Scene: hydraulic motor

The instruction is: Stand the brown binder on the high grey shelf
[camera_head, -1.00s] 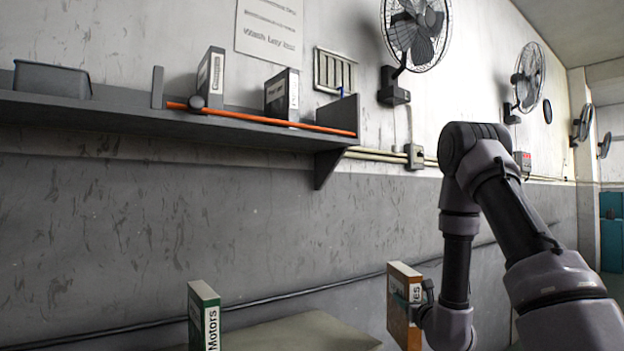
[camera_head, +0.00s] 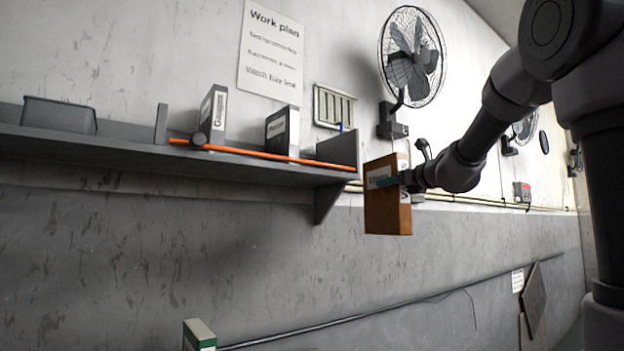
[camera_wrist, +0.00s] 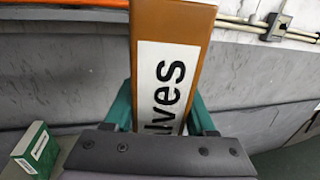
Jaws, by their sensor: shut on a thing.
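The brown binder (camera_head: 386,210) is upright in the air, just right of the grey shelf's right end and a little below its top. My gripper (camera_head: 402,182) is shut on the binder's spine side. In the wrist view the binder (camera_wrist: 172,25) fills the middle, its white label reading "lves", with the green fingers of my gripper (camera_wrist: 162,108) on both sides of it. The high grey shelf (camera_head: 110,146) is fixed to the wall on the left. Its right end panel (camera_head: 340,150) stands up beside the binder, with a small gap in the picture.
On the shelf are a grey bin (camera_head: 58,116) and two grey binders (camera_head: 212,115), (camera_head: 282,133), with free room between the bin and the upright divider (camera_head: 161,123). An orange bar (camera_head: 260,153) runs along the shelf front.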

